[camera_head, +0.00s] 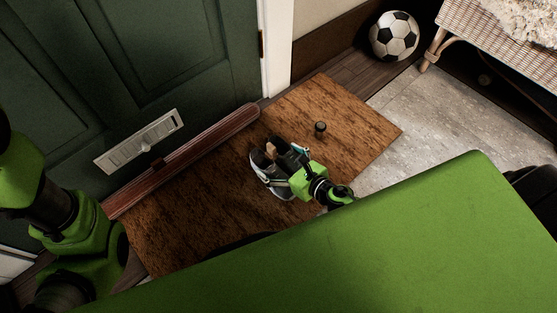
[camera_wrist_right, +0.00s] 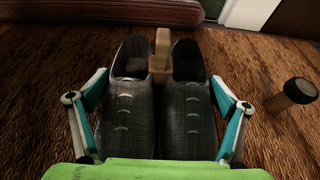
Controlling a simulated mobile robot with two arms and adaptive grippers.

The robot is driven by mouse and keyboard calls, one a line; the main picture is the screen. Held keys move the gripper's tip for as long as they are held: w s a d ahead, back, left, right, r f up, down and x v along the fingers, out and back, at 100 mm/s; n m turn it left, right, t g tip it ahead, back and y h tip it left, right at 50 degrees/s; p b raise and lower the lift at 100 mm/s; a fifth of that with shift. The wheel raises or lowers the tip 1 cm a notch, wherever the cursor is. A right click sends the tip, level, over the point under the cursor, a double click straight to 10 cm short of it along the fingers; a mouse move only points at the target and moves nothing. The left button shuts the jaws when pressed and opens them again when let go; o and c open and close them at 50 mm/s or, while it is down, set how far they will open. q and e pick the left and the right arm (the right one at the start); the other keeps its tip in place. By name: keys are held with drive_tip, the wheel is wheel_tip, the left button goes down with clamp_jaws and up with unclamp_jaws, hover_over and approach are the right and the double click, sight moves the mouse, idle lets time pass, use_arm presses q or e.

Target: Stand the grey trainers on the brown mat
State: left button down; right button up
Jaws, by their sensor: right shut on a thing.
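The pair of grey trainers (camera_head: 268,182) is side by side over the brown mat (camera_head: 190,222), near its middle. My right gripper (camera_head: 290,166) is shut on the trainers. In the right wrist view the trainers (camera_wrist_right: 130,110) lie between the two fingers, openings toward the door side, with a light wooden piece (camera_wrist_right: 161,55) between them at that end. They look upright; I cannot tell if the soles touch the mat. The gripper hides part of them in the head view. My left arm shows at the left, but its gripper does not.
A red-brown draught roll (camera_head: 185,160) lies along the green door (camera_head: 130,60). A football (camera_head: 394,36) and a wicker bench (camera_head: 480,30) are beyond. Mat to the left is clear.

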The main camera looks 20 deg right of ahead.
drive_tip(key=o, duration=1.1)
drive_tip(key=shift+c, duration=0.2)
drive_tip(key=shift+r+p, duration=0.25)
drive_tip(key=shift+p, duration=0.15)
drive_tip(key=p+v, duration=0.2)
drive_tip(key=v, duration=1)
drive_tip(key=shift+f, duration=0.1)
